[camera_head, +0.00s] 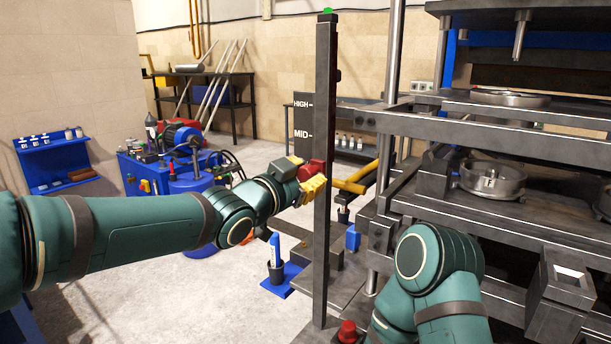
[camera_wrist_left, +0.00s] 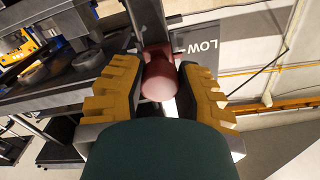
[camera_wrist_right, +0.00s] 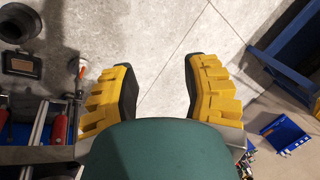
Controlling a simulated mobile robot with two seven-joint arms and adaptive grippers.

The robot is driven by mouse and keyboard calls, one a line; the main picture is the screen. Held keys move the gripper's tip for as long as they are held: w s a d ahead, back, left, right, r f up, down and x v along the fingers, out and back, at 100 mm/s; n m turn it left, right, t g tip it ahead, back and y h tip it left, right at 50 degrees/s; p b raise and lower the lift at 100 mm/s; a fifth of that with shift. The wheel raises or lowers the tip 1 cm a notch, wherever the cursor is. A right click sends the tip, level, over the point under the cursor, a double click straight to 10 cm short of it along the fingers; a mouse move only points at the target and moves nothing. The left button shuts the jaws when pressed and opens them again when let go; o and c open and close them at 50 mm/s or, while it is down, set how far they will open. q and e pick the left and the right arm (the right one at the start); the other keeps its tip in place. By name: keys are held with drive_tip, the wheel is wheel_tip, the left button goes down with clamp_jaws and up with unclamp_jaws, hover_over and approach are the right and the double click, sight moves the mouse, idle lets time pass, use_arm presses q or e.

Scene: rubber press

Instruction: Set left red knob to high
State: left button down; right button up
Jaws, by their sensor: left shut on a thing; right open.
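A red knob (camera_head: 313,170) sits on a tall dark post (camera_head: 326,80), below the MID mark. Beside the post a dark plate (camera_head: 303,119) reads HIGH at top and MID below. My left gripper (camera_head: 312,187) is at the knob, its yellow fingers shut on it. My right gripper (camera_wrist_right: 160,85) is open and empty above the floor in the right wrist view. It is out of sight in the head view.
A second red knob (camera_head: 347,331) is low at the bottom centre. The press (camera_head: 480,150) with round moulds fills the right. A blue holder (camera_head: 281,280) stands on the floor behind the post. A blue cart (camera_head: 150,175) stands at the back left.

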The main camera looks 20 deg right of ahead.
use_arm(q)
wheel_tip(320, 180, up, 12)
drive_tip(key=p, duration=0.8)
drive_tip(key=shift+f+p, duration=0.15)
drive_tip(key=shift+p, duration=0.15)
drive_tip(key=shift+r+p, duration=0.4)
drive_tip(key=shift+r, duration=0.2)
drive_tip(key=c, duration=0.8)
unclamp_jaws()
drive_tip(key=shift+o, duration=1)
drive_tip(key=shift+d, duration=0.1)
